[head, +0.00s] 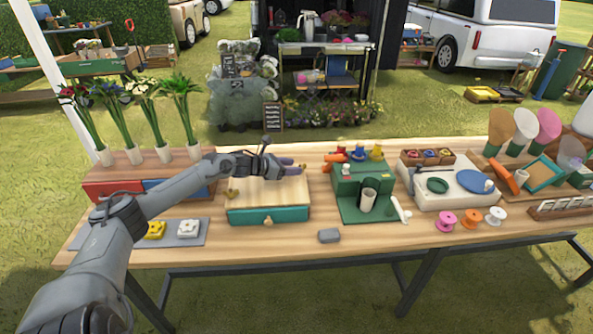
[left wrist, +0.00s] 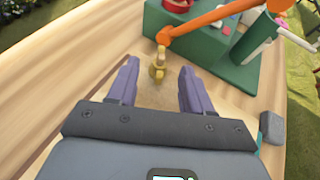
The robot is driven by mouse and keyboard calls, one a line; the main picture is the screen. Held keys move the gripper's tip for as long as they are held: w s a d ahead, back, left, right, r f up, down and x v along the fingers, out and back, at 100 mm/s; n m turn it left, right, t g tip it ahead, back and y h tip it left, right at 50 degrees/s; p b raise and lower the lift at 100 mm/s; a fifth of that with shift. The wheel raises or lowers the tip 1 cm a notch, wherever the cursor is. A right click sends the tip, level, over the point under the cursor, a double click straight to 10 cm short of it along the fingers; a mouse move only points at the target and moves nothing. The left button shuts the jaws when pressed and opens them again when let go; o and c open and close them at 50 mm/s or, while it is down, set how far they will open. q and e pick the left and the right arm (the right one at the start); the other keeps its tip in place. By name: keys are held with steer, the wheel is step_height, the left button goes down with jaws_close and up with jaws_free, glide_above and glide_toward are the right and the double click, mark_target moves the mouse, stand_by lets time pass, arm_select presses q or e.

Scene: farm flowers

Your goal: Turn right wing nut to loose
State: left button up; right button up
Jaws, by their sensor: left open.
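The right wing nut (left wrist: 158,66) is brass-coloured and sits on the pale wooden top, seen in the left wrist view between and slightly beyond my fingertips. In the head view a small brass bit of it shows by my fingertips (head: 303,167). My left gripper (head: 291,165) is open, its two purple fingers apart on either side of the nut's line, with no visible contact. Another brass wing nut (head: 232,196) stands at the left of the box top. The wooden box (head: 266,215) has a teal drawer front. My right gripper is not in view.
A green stand (head: 350,205) with an orange lever (left wrist: 205,20) stands just right of the box. A grey block (head: 329,236) lies in front. Flower vases (head: 152,155) stand at left, and spools (head: 471,218) at right. The front table edge is mostly clear.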

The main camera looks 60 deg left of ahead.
arm_select(q)
steer(key=shift+b+x, duration=0.4)
steer(key=shift+x, duration=0.9)
steer(key=shift+c, duration=0.2)
jaws_close()
